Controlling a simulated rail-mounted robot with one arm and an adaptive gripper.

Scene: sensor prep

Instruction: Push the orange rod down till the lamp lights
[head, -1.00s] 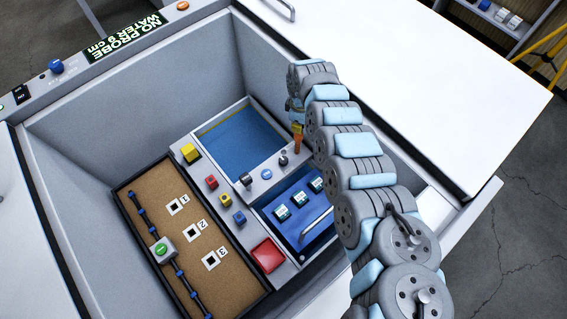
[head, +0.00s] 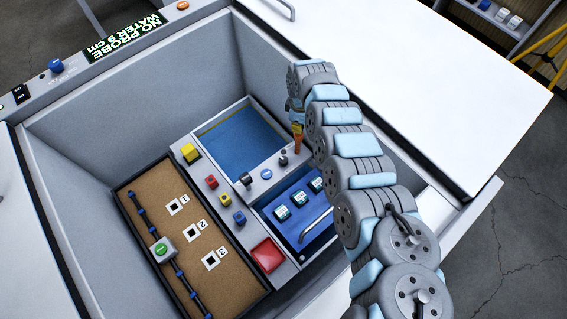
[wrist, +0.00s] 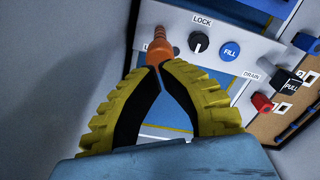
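The orange rod (head: 297,147) stands at the side of the blue basin in the sunken well, beside the dark knob. In the wrist view the rod (wrist: 160,44) shows just past my fingertips, with a wide orange top and a narrower part beyond. My gripper (wrist: 157,68) has yellow fingers with black pads, and their tips meet at the rod's top end. They look shut against the top, not around the rod; firm contact cannot be told. In the head view my gripper (head: 297,127) is mostly hidden by my arm. I cannot tell which light is the lamp.
A LOCK knob (wrist: 199,43) and blue FILL button (wrist: 230,52) sit close beside the rod. The blue basin (head: 240,143), a blue drawer (head: 289,233) and a cork board (head: 210,279) fill the well floor. The display (head: 125,37) reads "NO PROBE WATER 9 cm".

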